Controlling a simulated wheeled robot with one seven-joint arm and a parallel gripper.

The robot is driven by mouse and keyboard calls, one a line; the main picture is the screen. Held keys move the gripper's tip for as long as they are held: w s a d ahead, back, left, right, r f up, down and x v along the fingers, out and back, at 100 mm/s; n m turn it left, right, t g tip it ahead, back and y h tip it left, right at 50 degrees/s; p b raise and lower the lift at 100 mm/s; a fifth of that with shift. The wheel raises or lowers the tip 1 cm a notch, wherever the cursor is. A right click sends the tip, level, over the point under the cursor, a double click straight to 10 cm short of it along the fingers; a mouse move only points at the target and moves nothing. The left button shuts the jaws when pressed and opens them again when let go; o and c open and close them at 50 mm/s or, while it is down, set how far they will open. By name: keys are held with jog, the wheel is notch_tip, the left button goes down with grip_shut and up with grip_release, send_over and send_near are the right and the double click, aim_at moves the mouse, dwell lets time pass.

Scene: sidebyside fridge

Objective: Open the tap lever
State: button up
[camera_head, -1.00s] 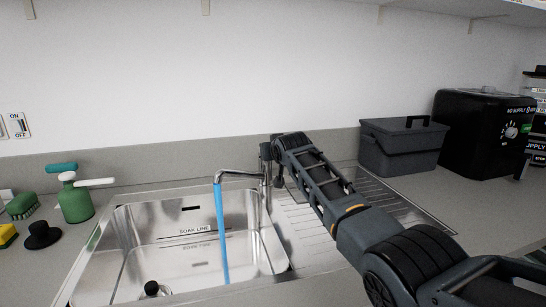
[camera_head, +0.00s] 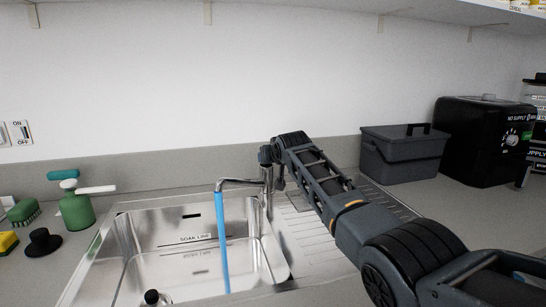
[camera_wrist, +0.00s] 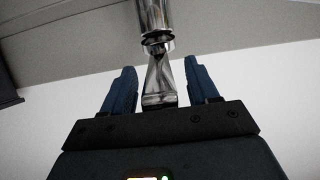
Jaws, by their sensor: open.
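The chrome tap (camera_head: 238,182) stands at the back right of the sink, its spout pointing left. A blue stream of water (camera_head: 222,245) falls from the spout into the basin. In the wrist view the round tap body (camera_wrist: 153,18) comes down from the top, and the shiny flared tap lever (camera_wrist: 160,82) extends from it between the fingers. My gripper (camera_wrist: 160,66) is open, with one dark blue finger on each side of the lever and gaps visible. In the head view my gripper (camera_head: 268,158) is at the tap's top, largely hidden by my wrist.
The steel sink (camera_head: 120,215) has a ribbed drainboard (camera_head: 305,235) under my arm. A green spray bottle (camera_head: 76,208), a brush (camera_head: 24,211) and a black knob-like item (camera_head: 43,242) stand left. A grey lidded box (camera_head: 403,155) and black machine (camera_head: 480,150) stand right.

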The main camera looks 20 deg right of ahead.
jog(key=shift+s, duration=0.1)
jog(key=v, duration=0.7)
jog(key=shift+s+r, duration=0.2)
jog(key=shift+s, duration=0.05)
